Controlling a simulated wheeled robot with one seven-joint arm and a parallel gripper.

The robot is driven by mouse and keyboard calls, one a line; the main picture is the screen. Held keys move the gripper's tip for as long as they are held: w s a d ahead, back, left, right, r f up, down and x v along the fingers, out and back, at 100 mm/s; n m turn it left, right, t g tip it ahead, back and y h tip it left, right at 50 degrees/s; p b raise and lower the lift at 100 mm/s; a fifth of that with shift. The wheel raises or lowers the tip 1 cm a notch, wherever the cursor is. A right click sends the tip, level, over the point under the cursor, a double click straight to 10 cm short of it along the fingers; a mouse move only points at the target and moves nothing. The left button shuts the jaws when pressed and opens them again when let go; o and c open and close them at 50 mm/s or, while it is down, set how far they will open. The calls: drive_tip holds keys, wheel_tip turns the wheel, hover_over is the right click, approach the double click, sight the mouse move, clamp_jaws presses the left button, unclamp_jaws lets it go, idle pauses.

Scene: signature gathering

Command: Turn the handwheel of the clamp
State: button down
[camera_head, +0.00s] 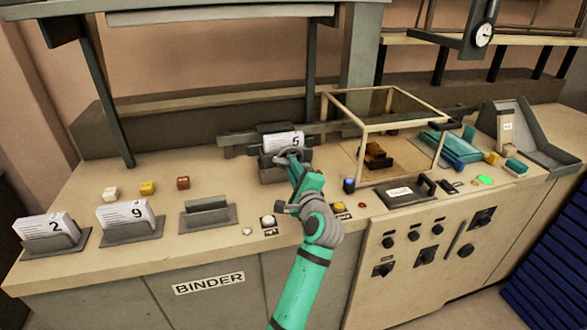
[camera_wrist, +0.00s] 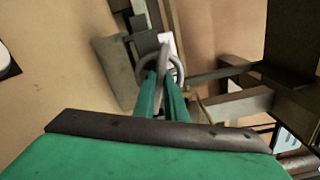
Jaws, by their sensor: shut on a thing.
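The clamp (camera_head: 272,173) is a dark block on the bench top near the middle, with a white card stack (camera_head: 283,142) marked 5 standing in it. Its grey handwheel (camera_head: 284,153) is on the front, partly hidden by my gripper (camera_head: 291,160). In the wrist view the handwheel (camera_wrist: 181,70) is a grey ring at the tips of my green fingers (camera_wrist: 163,82). My gripper is shut on the ring. The exact part of the rim between the fingertips is hard to make out.
Card stacks marked 2 (camera_head: 50,228) and 9 (camera_head: 128,214) stand in holders at the left, beside an empty-looking holder (camera_head: 208,213). A framed clear case (camera_head: 365,125) stands close on the right. Buttons (camera_head: 267,221) line the front edge.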

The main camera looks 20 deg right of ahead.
drive_tip(key=n, duration=1.2)
drive_tip(key=shift+f+n, duration=0.3)
drive_tip(key=shift+f, duration=0.05)
idle(0.4)
drive_tip(key=c, duration=1.8)
unclamp_jaws()
drive_tip(key=s, duration=1.1)
